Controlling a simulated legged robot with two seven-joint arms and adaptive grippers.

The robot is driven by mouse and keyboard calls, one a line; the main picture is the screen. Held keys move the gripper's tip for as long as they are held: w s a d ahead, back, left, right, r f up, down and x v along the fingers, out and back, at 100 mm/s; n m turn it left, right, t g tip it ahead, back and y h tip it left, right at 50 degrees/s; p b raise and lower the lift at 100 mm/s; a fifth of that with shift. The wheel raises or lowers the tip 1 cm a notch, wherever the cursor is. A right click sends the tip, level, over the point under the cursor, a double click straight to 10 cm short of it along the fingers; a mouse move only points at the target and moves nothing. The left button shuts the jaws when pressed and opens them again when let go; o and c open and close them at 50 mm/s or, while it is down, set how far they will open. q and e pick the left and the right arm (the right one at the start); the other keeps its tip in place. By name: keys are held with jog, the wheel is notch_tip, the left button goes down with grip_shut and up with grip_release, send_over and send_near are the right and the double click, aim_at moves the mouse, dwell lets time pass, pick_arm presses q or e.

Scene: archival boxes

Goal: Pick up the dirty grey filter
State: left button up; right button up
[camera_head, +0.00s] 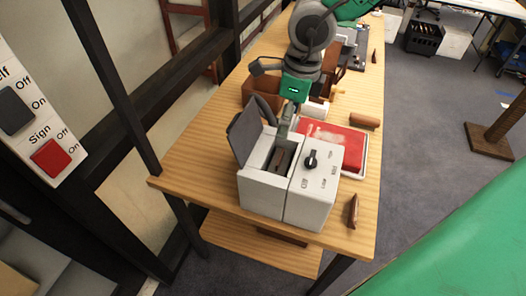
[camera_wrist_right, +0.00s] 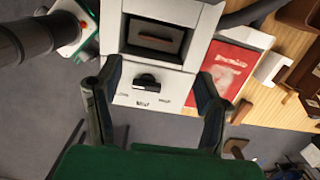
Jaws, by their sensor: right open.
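A white box-shaped machine (camera_head: 264,190) stands at the table's near end, a black knob (camera_head: 311,160) on its top. A dark grey panel (camera_head: 244,131) stands tilted at its left side. A dark recess holds a flat brownish-grey piece (camera_head: 282,160), which also shows in the right wrist view (camera_wrist_right: 158,39). I cannot tell whether this piece or the panel is the dirty grey filter. In the right wrist view my right gripper (camera_wrist_right: 158,80) is open and empty, fingers spread in front of the machine's knob side. Its fingers do not show in the head view. My left gripper is not identifiable.
A grey and green jointed arm (camera_head: 314,38) reaches down behind the machine; I cannot tell whose it is. A red booklet (camera_head: 344,143) lies beside the machine. A brown piece (camera_head: 353,211) lies near the table's right edge. A switch panel (camera_head: 34,115) fills the left.

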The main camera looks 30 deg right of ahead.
aim_at(280, 157)
jog(key=f, duration=0.5)
jog(key=a+f+b, duration=0.1)
jog(key=f, duration=0.1)
jog(key=shift+w+f, duration=0.15)
jog(key=shift+f, duration=0.25)
jog(key=shift+a+f, duration=0.25)
jog(key=shift+f, duration=0.25)
jog(key=f, duration=0.2)
jog(key=d+f, duration=0.1)
jog(key=shift+s+f, duration=0.2)
jog(key=shift+f, duration=0.15)
jog(key=shift+w+d+f, duration=0.15)
jog(key=shift+f, duration=0.25)
jog(key=shift+a+r, duration=0.1)
jog(key=shift+a, duration=0.2)
jog(key=shift+c, duration=0.4)
jog(key=shift+a, duration=0.15)
jog(key=c, duration=0.6)
pick_arm(q)
jog(key=shift+s+f, duration=0.1)
jog(key=shift+s, duration=0.15)
pick_arm(e)
jog(key=shift+a, duration=0.15)
jog(key=shift+c, duration=1.2)
